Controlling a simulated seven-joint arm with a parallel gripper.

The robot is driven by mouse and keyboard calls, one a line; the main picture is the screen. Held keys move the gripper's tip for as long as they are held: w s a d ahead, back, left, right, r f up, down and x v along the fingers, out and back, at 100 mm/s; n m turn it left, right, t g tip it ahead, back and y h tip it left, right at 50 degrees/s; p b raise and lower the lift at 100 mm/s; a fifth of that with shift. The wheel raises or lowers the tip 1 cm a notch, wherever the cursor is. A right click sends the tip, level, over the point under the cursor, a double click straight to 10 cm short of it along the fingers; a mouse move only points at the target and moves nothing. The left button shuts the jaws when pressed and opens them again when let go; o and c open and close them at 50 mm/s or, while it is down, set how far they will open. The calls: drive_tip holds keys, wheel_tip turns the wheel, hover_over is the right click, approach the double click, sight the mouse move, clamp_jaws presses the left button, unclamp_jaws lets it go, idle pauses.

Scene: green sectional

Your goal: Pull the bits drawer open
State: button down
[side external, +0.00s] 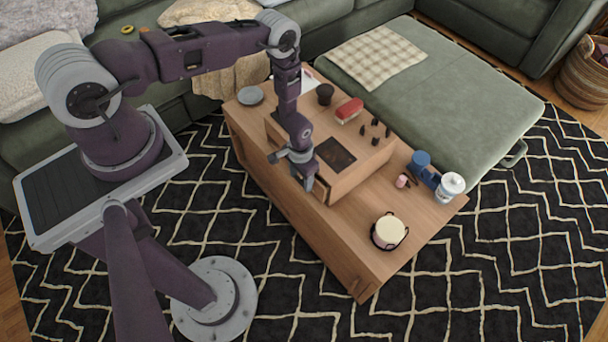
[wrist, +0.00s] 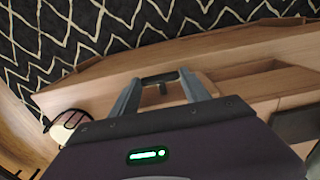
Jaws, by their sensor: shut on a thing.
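A wooden box unit (side external: 352,182) stands on the low wooden table, and its drawer front faces my arm. My gripper (side external: 308,184) is down at this front, near its lower right end. In the wrist view my gripper (wrist: 160,82) has its two fingers around a small dark piece, which looks like the bits drawer's handle (wrist: 162,88). My gripper hides most of the drawer front in the side view, so I cannot tell how far the drawer stands out. A shallow wooden recess (wrist: 247,69) shows to the right of the fingers in the wrist view.
On the unit are a dark inset panel (side external: 336,154), a red-topped brush (side external: 349,109), a dark cup (side external: 325,94) and several small dark pegs. A lidded pot (side external: 389,231), a blue item (side external: 421,161) and a white canister (side external: 451,184) stand on the table (side external: 350,262). The table's front strip is clear.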

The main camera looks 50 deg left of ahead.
drive_tip(key=s, duration=1.1)
drive_tip(key=shift+s, duration=0.1)
drive_tip(key=c, duration=0.5)
unclamp_jaws()
drive_tip(key=shift+r, duration=0.1)
